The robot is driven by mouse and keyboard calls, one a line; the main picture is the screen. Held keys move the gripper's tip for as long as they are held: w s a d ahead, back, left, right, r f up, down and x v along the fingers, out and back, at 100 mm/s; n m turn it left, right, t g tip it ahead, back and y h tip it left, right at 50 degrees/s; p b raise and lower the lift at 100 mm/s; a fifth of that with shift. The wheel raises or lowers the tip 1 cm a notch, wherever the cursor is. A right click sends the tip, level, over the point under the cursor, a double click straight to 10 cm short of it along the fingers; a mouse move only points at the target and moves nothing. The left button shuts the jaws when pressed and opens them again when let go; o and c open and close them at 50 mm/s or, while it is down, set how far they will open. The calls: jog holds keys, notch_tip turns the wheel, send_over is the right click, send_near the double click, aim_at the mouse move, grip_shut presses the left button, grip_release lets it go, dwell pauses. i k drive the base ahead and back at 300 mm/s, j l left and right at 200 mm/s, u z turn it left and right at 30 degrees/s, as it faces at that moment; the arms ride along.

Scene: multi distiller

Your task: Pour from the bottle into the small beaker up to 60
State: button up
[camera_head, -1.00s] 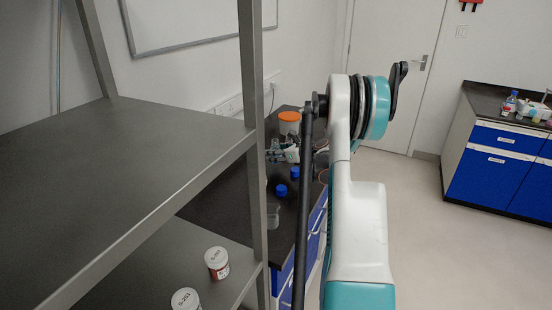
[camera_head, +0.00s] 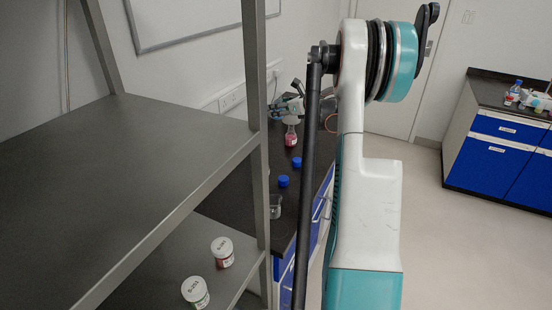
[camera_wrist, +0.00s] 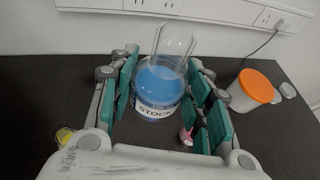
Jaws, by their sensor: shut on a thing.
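The bottle (camera_wrist: 158,82) is a clear glass flask with blue liquid and a label reading STOCK. My gripper (camera_wrist: 162,72) is shut around its body in the wrist view, with green pads on both sides. In the head view my gripper (camera_head: 288,104) is above the far part of the dark bench, and the bottle there is too small and covered to make out.
A flask with pink contents (camera_head: 291,136) stands on the bench (camera_head: 232,190) below my gripper. Two blue caps (camera_head: 297,162) lie between it and the beaker. A white tub with an orange lid (camera_wrist: 255,88) is right of the bottle. A grey metal shelf (camera_head: 150,150) blocks the left.

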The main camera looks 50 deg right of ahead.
aim_at(275, 199)
jog(key=l, duration=0.45)
jog(key=k+l+u, duration=0.15)
jog(key=l, duration=0.75)
jog(key=k+l+u, duration=0.1)
jog(key=l, duration=0.35)
